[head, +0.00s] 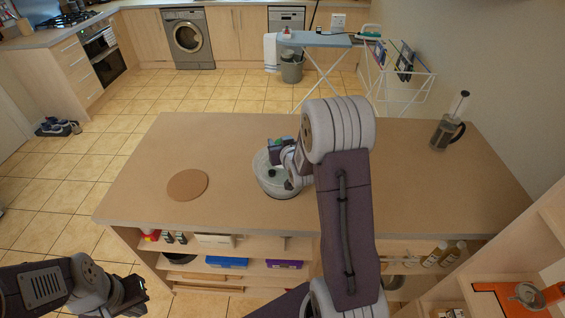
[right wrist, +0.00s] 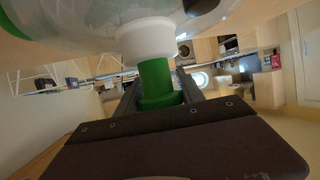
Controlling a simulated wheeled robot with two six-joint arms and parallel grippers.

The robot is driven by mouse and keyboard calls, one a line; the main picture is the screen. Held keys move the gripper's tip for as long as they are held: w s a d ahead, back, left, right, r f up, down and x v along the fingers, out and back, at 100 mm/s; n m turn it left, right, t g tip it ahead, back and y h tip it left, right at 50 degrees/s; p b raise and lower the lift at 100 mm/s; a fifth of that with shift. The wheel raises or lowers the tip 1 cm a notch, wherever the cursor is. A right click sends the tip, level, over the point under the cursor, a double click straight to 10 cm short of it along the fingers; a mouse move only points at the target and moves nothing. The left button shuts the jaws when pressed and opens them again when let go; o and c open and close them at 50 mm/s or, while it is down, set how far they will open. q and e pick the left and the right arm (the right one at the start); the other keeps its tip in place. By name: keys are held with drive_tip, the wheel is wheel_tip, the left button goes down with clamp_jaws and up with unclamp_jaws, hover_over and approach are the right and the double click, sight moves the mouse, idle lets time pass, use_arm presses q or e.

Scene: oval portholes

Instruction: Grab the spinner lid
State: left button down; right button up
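The salad spinner (head: 268,183) stands on the island counter, a see-through round bowl partly hidden by my right arm. In the right wrist view its clear lid (right wrist: 90,18) fills the top, with a white collar (right wrist: 146,40) and a green knob (right wrist: 155,78). My right gripper (right wrist: 157,88) has one dark finger on each side of the green knob, and both appear to touch it. In the head view this gripper (head: 284,152) is over the spinner. My left gripper (head: 134,292) is low at the left, away from the counter; its fingers are unclear.
A round brown mat (head: 187,185) lies on the counter left of the spinner. A French press (head: 448,126) stands at the far right. Shelves with boxes (head: 227,262) and bottles (head: 447,255) are under the counter top. The counter's left part is otherwise clear.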

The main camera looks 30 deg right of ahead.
clamp_jaws()
drive_tip(key=shift+w+r, duration=0.1)
drive_tip(key=shift+r, duration=0.2)
wheel_tip(320, 180, up, 4)
drive_tip(key=shift+d+f, duration=0.1)
drive_tip(key=shift+d, duration=0.05)
drive_tip(key=s+d+r+p, duration=0.2)
drive_tip(key=s+d+r, duration=0.4)
drive_tip(key=s+d, duration=0.1)
drive_tip(key=shift+s+d+r, duration=0.3)
drive_tip(key=shift+s+d, duration=0.05)
drive_tip(key=shift+d, duration=0.5)
